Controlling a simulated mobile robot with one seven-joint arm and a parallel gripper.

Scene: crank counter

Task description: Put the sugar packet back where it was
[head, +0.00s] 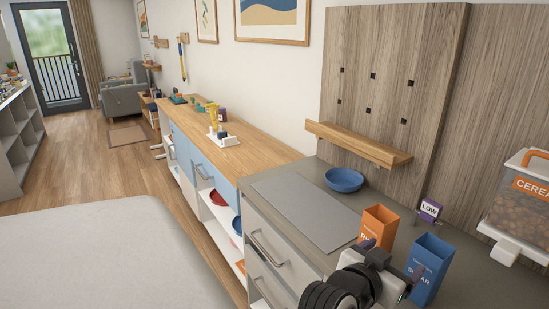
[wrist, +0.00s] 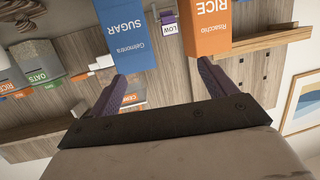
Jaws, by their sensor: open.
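The sugar packet (head: 430,268) is a blue upright box on the grey counter at the lower right in the head view. It hangs upside down in the wrist view (wrist: 124,35), left of centre. The orange rice packet (head: 380,226) stands to its left on the counter, and is also in the wrist view (wrist: 205,25). My gripper (wrist: 161,74) is open, its purple fingers apart with nothing between them. In the head view it is low in front of the two packets, partly hidden by my wrist. I cannot tell whether a finger touches a packet.
A small LOW sign (head: 429,209) stands behind the packets. A wooden shelf (head: 358,144) is on the back panel. A blue bowl (head: 344,180) and a flat grey board (head: 304,213) lie to the left. A cereal dispenser (head: 520,200) hangs at right. Labelled OATS and RICE containers show in the wrist view.

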